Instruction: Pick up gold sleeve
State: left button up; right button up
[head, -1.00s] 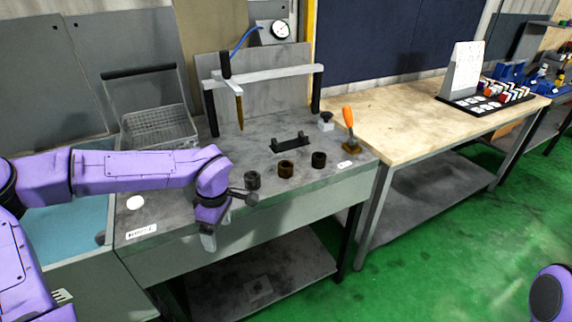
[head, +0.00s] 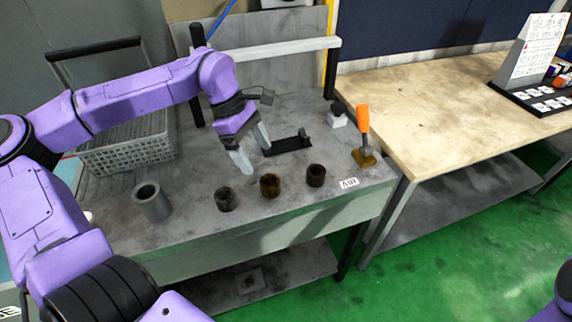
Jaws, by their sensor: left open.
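The gold sleeve (head: 270,186) looks like the brownish-gold short hollow cylinder standing upright on the grey bench, in the middle of a row of three. A dark grey sleeve (head: 225,199) stands to its left and a dark brown sleeve (head: 315,176) to its right. My left gripper (head: 257,161) is open and empty, pointing down above the bench, just behind and above the gold sleeve, apart from it. My right gripper is not in view.
A larger grey cylinder (head: 152,202) stands at left. A black holder (head: 288,144) lies behind the row. An orange-handled tool (head: 363,135) stands at right. The wooden table (head: 440,120) adjoins on the right.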

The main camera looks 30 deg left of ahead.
aim_at(270, 181)
pick_arm(q)
jog(key=f, duration=0.1)
jog(key=s+d+f, duration=0.1)
jog(key=s+f, duration=0.1)
jog(key=shift+d+f, duration=0.35)
jog(key=shift+d, duration=0.05)
jog(key=f, duration=0.1)
jog(key=w+d+f+p, duration=0.1)
jog(key=f, duration=0.1)
jog(key=w+d+f, duration=0.1)
jog(key=f, duration=0.1)
jog(key=shift+w+f, duration=0.15)
jog(key=shift+w, duration=0.1)
jog(key=shift+s, duration=0.35)
jog(key=shift+c, duration=0.4)
jog(key=shift+w, duration=0.15)
jog(key=c, duration=1.3)
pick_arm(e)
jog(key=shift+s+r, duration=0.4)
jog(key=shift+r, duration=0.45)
